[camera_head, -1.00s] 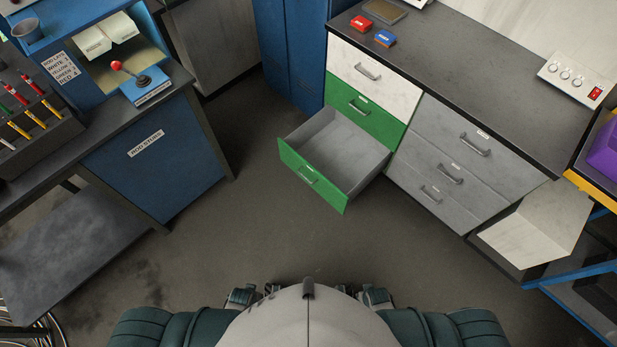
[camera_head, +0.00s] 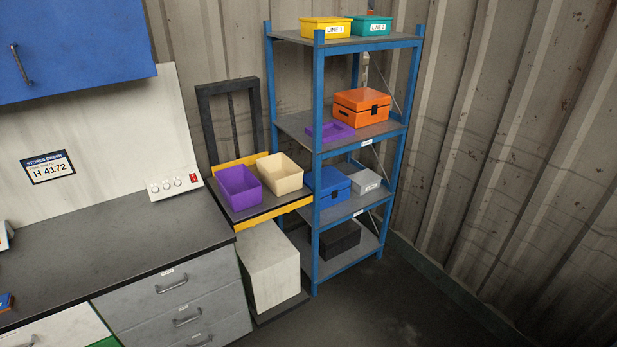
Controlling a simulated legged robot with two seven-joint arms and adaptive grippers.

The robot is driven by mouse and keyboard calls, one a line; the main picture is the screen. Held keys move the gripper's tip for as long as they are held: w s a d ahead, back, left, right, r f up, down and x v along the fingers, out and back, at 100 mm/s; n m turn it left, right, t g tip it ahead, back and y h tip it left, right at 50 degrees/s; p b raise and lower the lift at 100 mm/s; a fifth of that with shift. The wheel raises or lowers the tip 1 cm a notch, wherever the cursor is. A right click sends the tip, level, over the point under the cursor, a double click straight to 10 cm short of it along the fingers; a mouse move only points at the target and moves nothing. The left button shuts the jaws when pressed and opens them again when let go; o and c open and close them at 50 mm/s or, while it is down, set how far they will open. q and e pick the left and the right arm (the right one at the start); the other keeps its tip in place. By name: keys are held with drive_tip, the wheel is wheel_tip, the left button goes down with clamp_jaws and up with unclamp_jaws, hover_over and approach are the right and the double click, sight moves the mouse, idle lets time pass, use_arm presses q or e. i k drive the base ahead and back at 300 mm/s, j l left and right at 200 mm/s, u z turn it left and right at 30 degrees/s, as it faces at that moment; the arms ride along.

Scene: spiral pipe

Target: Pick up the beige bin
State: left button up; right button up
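The beige bin (camera_head: 281,176) is an open-topped box. It stands upright on a small dark platform with yellow edges (camera_head: 274,215), between the counter and a blue shelf rack. A purple bin (camera_head: 238,188) stands close to its left. The beige bin looks empty from here, though its floor is only partly visible. Neither of my grippers is in view.
The blue rack (camera_head: 317,150) stands right of the platform, holding several boxes, with an orange case (camera_head: 361,107) on a middle shelf. The grey counter (camera_head: 120,238) with drawers lies to the left. A pale block (camera_head: 268,265) sits below the platform. Open floor (camera_head: 385,305) is at front right.

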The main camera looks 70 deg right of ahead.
sight(283, 176)
drive_tip(key=z, duration=2.05)
